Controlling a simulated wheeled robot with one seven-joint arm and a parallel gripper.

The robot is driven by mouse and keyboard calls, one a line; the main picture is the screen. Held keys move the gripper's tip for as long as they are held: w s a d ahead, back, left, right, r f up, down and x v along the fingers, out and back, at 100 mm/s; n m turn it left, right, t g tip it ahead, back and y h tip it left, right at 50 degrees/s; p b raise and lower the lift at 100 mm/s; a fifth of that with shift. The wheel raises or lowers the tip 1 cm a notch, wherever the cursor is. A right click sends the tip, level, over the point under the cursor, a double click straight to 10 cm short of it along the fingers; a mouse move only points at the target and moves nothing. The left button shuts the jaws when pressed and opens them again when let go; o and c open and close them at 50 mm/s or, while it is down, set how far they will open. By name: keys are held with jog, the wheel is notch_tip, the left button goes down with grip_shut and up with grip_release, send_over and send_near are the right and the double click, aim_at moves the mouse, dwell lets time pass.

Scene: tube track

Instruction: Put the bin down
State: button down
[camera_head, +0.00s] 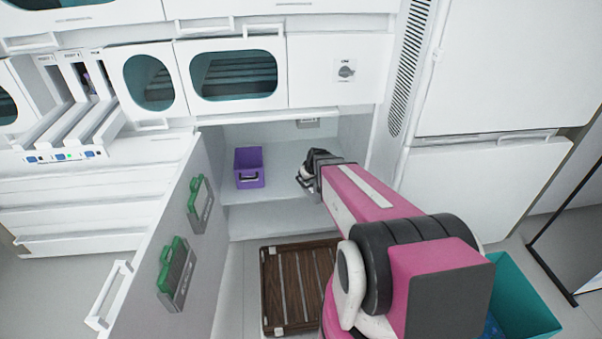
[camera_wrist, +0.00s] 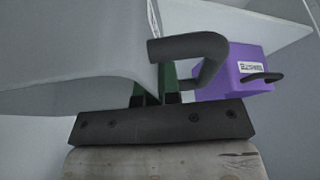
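A purple bin (camera_head: 249,158) with a dark handle stands upright on the shelf (camera_head: 270,197) inside the open lower cupboard. In the wrist view the purple bin (camera_wrist: 236,57) shows at the upper right, with a pale label and its black handle. My gripper (camera_head: 312,172) reaches into the cupboard, to the right of the bin and apart from it in the head view. In the wrist view green parts of my gripper (camera_wrist: 158,85) are partly hidden behind a dark curved bar (camera_wrist: 205,50). I cannot tell whether the fingers are open or shut.
The cupboard door (camera_head: 160,225) stands open at left, carrying green-handled items (camera_head: 178,268). A brown slatted case (camera_head: 285,290) lies on the floor below the shelf. A teal container (camera_head: 518,300) is at the lower right. The shelf is bare between the bin and my gripper.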

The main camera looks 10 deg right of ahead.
jog(key=w+a+f, duration=0.1)
jog(key=w+a, duration=0.2)
jog(key=w, duration=0.5)
jog(key=w+a+f, duration=0.2)
jog(key=w+a, duration=0.1)
jog(key=w, duration=0.5)
jog(key=shift+a+f, duration=0.25)
jog(key=shift+a, duration=0.05)
jog(key=shift+f, duration=0.1)
jog(key=c, duration=1.3)
grip_release()
jog(key=shift+c, duration=0.2)
